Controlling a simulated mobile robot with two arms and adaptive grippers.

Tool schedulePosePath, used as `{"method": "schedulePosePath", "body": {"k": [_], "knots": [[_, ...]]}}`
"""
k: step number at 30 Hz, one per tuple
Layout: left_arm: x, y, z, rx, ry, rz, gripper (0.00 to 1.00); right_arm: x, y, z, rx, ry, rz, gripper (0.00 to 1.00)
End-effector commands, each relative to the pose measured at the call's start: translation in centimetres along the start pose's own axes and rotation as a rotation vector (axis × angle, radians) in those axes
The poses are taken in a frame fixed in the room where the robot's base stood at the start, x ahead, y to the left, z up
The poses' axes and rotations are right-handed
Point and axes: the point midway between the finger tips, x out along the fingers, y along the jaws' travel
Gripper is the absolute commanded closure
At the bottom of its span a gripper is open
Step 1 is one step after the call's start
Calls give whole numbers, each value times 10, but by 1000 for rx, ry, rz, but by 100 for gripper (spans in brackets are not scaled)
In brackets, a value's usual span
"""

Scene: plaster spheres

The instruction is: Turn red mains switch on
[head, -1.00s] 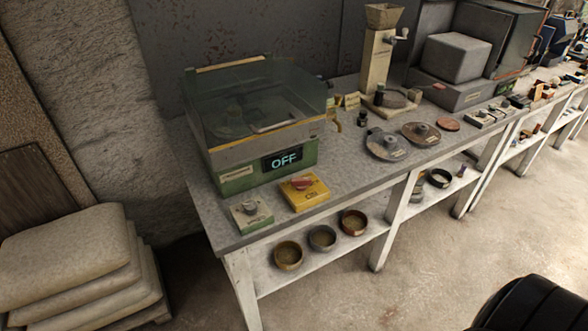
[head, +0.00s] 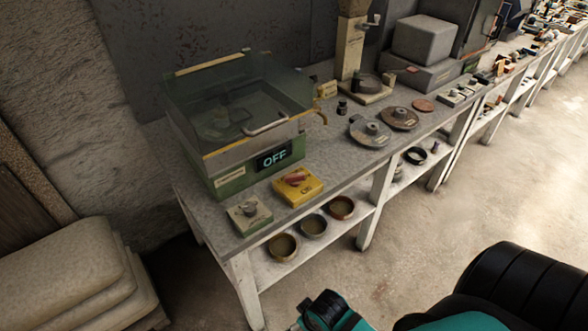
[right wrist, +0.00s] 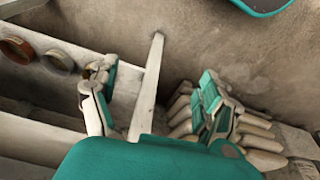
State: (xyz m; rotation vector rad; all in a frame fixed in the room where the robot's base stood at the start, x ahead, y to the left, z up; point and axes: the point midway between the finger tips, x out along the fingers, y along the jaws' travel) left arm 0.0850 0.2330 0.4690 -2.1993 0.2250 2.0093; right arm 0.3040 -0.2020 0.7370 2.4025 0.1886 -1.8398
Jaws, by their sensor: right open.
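The red mains switch (head: 296,178) is a red rotary knob on a yellow box (head: 311,191), near the front edge of the workbench in the head view. Behind it stands a green machine (head: 229,184) with a clear lid, and its display (head: 273,158) reads OFF. My right arm comes in from the lower right in the head view, below and in front of the bench. In the right wrist view my right gripper (right wrist: 155,105) is open with nothing between its fingers, well away from the switch. My left gripper is not in view.
Small bowls (head: 283,247) stand on the bench's lower shelf (head: 325,236). Stacked sacks (head: 75,275) lie left of the bench. The floor in front of the bench is clear apart from my arm.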

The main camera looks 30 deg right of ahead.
Motion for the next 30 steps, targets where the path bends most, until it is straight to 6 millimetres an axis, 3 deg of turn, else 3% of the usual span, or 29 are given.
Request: {"method": "schedulePosePath", "body": {"k": [1,6,11,16,20,24,30], "knots": [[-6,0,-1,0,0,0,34,-24,2,-17,-1,23,-2,19],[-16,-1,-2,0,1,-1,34,-99,4,-77,0,87,-25,19],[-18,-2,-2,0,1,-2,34,-135,9,-122,4,111,-42,19],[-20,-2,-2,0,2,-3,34,-158,28,-169,28,119,-26,19],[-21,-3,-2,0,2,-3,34,-179,62,-212,89,115,19,19],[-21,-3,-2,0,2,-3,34,-211,115,-258,221,111,84,19],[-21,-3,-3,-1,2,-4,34,-257,175,-294,411,120,141,19]]}}
